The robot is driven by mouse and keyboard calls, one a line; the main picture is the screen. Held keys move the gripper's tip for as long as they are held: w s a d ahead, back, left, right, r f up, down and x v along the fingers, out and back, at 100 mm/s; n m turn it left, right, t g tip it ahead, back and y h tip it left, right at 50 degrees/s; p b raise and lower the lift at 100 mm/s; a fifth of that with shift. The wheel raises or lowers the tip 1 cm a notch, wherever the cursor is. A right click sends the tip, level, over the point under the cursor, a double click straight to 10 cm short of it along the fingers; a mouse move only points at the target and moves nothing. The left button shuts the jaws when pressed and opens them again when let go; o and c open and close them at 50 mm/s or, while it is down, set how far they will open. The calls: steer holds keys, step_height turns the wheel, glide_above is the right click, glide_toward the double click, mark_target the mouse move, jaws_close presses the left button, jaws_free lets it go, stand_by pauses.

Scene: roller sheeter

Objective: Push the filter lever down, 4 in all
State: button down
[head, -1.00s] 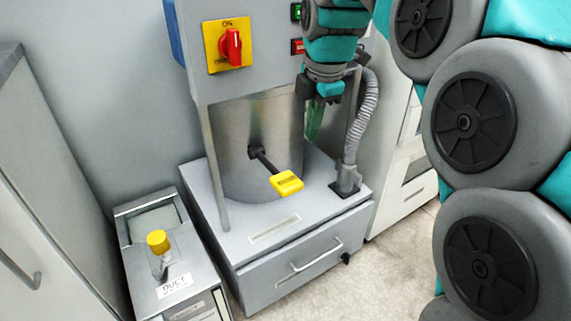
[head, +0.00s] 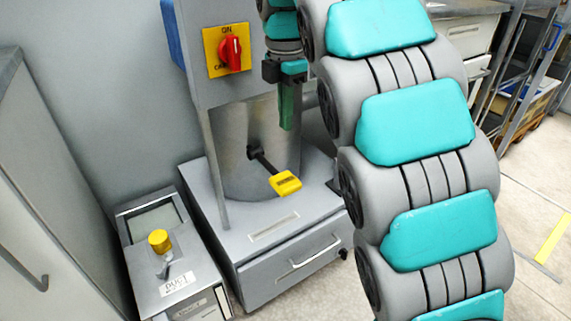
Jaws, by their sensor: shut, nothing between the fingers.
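The filter lever is most likely the black rod with a yellow handle (head: 286,183) that sticks out from the grey metal cylinder (head: 232,150) of the machine. It slants down to the right, its handle above the base top. My gripper (head: 287,120) points down in front of the cylinder's right side, above and apart from the yellow handle. Its green fingers look shut with nothing between them. My arm hides the machine's right side and hose.
A red switch (head: 230,52) on a yellow plate sits above the cylinder. A small box (head: 180,285) labelled DUCT, with a yellow knob (head: 159,241), stands at the left. A drawer (head: 290,265) is shut below. Open floor lies at the right.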

step_height(320, 180, down, 14)
stand_by(0.7)
steer(key=shift+b, duration=0.35)
steer(key=f+t+y+b, duration=0.1)
steer(key=f+b, duration=0.2)
steer(key=b, duration=0.1)
steer(key=f+t+y+b, duration=0.1)
steer(key=f+t+b, duration=0.1)
steer(key=f+b, duration=0.1)
steer(key=shift+s+d+f+b, duration=0.2)
steer(key=shift+f+b, duration=0.15)
steer(key=shift+b, duration=0.4)
steer(key=shift+f+t+y+b, duration=0.3)
steer(key=shift+f+t+b, duration=0.1)
steer(key=shift+f+b, duration=0.25)
steer(key=shift+f, duration=0.1)
steer(key=shift+s+a+r, duration=0.1)
steer(key=shift+s+r, duration=0.05)
steer(key=shift+r, duration=0.4)
step_height(320, 180, up, 13)
steer(key=p, duration=0.2)
glide_above(286, 195)
steer(key=d, duration=0.3)
steer(key=shift+s+r, duration=0.1)
steer(key=shift+s, duration=0.25)
